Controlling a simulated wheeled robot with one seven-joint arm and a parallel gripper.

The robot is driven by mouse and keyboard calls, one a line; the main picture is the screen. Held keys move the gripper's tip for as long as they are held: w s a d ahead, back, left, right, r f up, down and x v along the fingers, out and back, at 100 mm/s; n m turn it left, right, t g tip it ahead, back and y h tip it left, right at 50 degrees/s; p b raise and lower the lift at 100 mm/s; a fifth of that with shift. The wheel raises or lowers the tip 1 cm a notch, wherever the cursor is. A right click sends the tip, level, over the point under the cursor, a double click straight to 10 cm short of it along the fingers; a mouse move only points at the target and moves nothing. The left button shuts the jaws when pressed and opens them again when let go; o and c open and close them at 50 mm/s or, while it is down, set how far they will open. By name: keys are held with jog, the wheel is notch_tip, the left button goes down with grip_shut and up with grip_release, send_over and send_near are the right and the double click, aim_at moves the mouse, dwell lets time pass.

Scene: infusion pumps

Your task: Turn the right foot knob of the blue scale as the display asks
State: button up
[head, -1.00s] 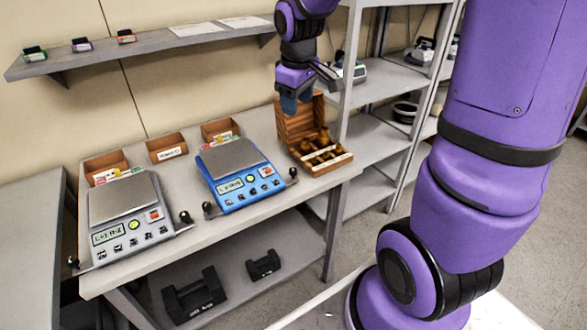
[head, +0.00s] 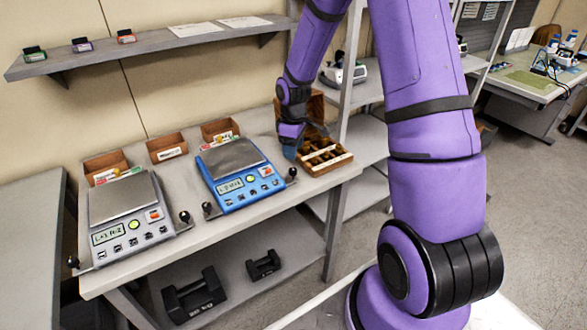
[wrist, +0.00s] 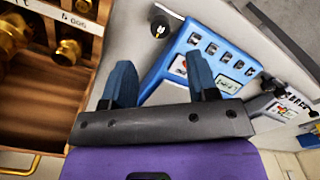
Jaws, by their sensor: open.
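The blue scale (head: 238,193) stands on the bench with a grey weighing plate and a small lit display (head: 230,186). The display's text is too small to read surely. Its right foot knob (head: 291,174), a small black knob, sticks out at the front right corner. The wrist view shows this knob (wrist: 160,27) at the top, beside the blue scale (wrist: 205,55). My gripper (head: 290,152) is just behind the knob, between the scale and the wooden box. In the wrist view my gripper (wrist: 162,80) is open and empty, its blue fingers apart from the knob.
A wooden box (head: 335,167) of brass weights stands close to the right of my gripper. A grey scale (head: 130,218) is on the left of the bench. Small bins (head: 166,147) line the back. Dark weights (head: 195,295) lie on the lower shelf.

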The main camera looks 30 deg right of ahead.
aim_at(293, 170)
notch_tip(293, 170, down, 8)
jog(key=shift+f, duration=0.15)
dwell(0.4)
jog(key=c, duration=0.9)
